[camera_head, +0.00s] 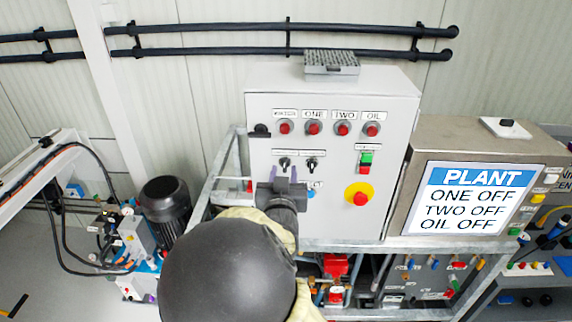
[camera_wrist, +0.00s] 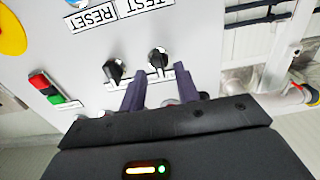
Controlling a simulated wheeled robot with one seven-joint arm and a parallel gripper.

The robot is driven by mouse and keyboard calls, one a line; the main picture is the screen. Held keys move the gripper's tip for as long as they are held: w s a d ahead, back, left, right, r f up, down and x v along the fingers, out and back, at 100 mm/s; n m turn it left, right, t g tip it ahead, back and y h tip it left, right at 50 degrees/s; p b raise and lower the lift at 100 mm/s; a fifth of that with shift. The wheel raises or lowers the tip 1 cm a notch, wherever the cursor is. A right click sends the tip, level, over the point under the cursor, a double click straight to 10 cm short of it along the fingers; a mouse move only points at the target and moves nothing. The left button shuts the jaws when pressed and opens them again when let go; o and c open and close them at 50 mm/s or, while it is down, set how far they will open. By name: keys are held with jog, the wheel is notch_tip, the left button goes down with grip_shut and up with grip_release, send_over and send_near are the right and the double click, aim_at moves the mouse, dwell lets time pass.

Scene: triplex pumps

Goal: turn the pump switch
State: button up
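The grey control panel (camera_head: 335,215) carries two black rotary switches side by side, a left switch (camera_head: 285,163) and a right switch (camera_head: 310,163). Their labels are too small to read. My gripper (camera_head: 283,173) is open and empty, just below the left switch. In the wrist view, which is turned upside down, that switch (camera_wrist: 158,57) sits between and just beyond the fingertips (camera_wrist: 160,74). The other switch (camera_wrist: 113,70) is outside the fingers. I cannot tell whether the fingers touch the left switch. A display (camera_head: 470,200) reads PLANT, ONE OFF, TWO OFF, OIL OFF.
Several red lamps (camera_head: 343,128) line the panel's top. A green-and-red button pair (camera_head: 365,162) and a yellow-ringed red emergency button (camera_head: 359,195) are to the right. A metal frame (camera_head: 330,246) runs below the panel. A dark motor (camera_head: 165,200) stands at left.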

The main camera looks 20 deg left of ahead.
jog(key=shift+x, duration=0.8)
jog(key=shift+s+d, duration=0.1)
jog(key=shift+s, duration=0.1)
grip_shut()
